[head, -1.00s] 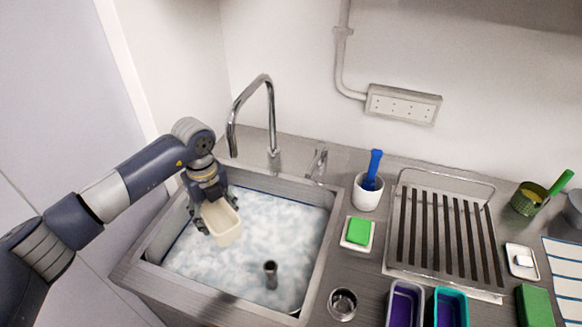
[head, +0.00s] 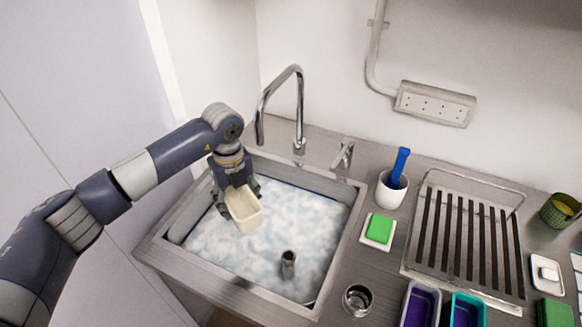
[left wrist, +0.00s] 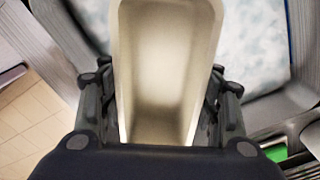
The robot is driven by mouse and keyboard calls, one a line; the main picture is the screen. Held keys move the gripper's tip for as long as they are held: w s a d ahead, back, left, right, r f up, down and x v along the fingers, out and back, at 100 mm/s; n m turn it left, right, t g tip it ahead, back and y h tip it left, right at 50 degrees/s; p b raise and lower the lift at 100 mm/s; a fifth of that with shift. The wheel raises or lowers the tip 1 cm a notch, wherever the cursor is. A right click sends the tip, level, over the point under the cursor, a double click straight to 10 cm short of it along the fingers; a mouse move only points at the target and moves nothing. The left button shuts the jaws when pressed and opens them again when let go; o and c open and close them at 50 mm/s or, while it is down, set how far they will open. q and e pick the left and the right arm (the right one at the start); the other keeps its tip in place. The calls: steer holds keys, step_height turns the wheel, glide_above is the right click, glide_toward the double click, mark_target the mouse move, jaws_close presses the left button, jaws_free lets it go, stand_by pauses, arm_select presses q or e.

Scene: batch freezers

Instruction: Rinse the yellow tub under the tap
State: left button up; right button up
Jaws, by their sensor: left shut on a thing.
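The pale yellow tub (head: 245,209) is held by my left gripper (head: 237,200) over the left part of the sink (head: 175,258). The gripper is shut on it. In the left wrist view the tub (left wrist: 168,60) lies between the two fingers (left wrist: 163,110), and its inside looks empty. The tap (head: 298,110) stands behind the sink, its curved spout (head: 260,125) ending above and slightly right of the tub. I cannot tell whether water runs from it. The tap lever (head: 343,154) is at the sink's back right. My right gripper is not in view.
Foamy water fills the sink, and a grey standpipe (head: 288,263) rises from it. To the right are a green sponge (head: 379,228), a white pot with a blue brush (head: 391,189), a drying rack (head: 415,258), purple (head: 421,305) and teal tubs (head: 467,310), and a metal cup (head: 357,299).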

mark_target(245, 215)
arm_select(q)
steer(key=s+m+p, duration=0.1)
steer(key=s+d+m+p, duration=0.1)
steer(key=p, duration=0.1)
steer(key=s+d+m+p, duration=0.1)
steer(key=shift+s+d+f, duration=0.15)
steer(key=shift+s+f, duration=0.2)
steer(key=shift+s, duration=0.05)
steer(key=s+d+f+m+p, duration=0.2)
steer(key=s+d+m+p, duration=0.3)
steer(key=s, duration=0.3)
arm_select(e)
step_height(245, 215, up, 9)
arm_select(q)
steer(key=w+a+f+b, duration=0.1)
steer(key=w+b, duration=0.4)
steer(key=w, duration=0.2)
steer(key=w+a+f+m+b, duration=0.1)
steer(key=w+b, duration=0.5)
steer(key=w, duration=0.1)
steer(key=shift+a+f, duration=0.4)
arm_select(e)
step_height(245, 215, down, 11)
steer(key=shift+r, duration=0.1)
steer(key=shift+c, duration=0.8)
